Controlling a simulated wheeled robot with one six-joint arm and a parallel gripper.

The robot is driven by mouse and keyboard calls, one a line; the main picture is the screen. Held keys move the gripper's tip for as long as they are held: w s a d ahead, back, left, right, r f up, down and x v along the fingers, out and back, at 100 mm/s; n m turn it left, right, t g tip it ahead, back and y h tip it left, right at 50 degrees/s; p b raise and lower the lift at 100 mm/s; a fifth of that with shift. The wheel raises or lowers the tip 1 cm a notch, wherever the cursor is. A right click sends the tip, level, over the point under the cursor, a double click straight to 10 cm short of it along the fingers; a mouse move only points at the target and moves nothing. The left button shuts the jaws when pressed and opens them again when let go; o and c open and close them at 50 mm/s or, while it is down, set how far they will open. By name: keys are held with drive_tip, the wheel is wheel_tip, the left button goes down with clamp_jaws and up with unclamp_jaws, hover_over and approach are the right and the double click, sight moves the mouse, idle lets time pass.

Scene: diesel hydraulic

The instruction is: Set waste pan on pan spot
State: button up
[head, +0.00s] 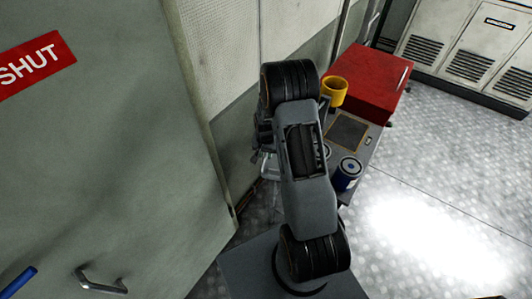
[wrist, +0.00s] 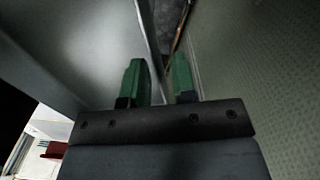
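My gripper (wrist: 158,82) shows in the wrist view with its two green fingers apart and nothing between them. It faces grey panels and a narrow gap; in the head view it is mostly hidden behind my arm. A dark square patch (head: 346,132) lies on a grey bench top to the right of my arm; it may be the pan spot, but no label shows. A yellow round container (head: 334,91) stands behind the patch. I cannot tell whether it is the waste pan, and no other clear pan shows.
A blue can (head: 347,174) with a pale top stands at the bench's near end. A red box (head: 370,82) is at the back. A large grey door (head: 110,150) with a "SHUT" sign (head: 35,66) fills the left. Open metal floor (head: 430,190) lies to the right.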

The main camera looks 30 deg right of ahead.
wheel_tip(320, 180, up, 12)
drive_tip(key=b, duration=0.2)
drive_tip(key=s+a+r+n+t, duration=0.1)
drive_tip(key=s+a+r, duration=0.1)
drive_tip(key=s+r, duration=0.1)
drive_tip(key=s+a+r+n+t, duration=0.1)
drive_tip(key=s+a+r+n, duration=0.1)
drive_tip(key=r, duration=0.4)
drive_tip(key=s+a+r+n, duration=0.1)
drive_tip(key=s+a+r, duration=0.2)
drive_tip(key=s+r, duration=0.1)
drive_tip(key=shift+s+a+r+n+t, duration=0.15)
drive_tip(key=shift+s+a+n+t, duration=0.15)
drive_tip(key=shift+a+t, duration=0.1)
drive_tip(key=shift+o, duration=0.2)
drive_tip(key=s+a+r+n+t, duration=0.1)
drive_tip(key=s+a+r+n, duration=0.1)
drive_tip(key=s, duration=0.4)
drive_tip(key=shift+s+a+r+n+t, duration=0.25)
drive_tip(key=shift+s+a+n+t, duration=0.05)
drive_tip(key=shift+s+a+n, duration=0.1)
drive_tip(key=shift+o, duration=0.4)
drive_tip(key=shift+s+a, duration=0.1)
drive_tip(key=shift+s, duration=0.4)
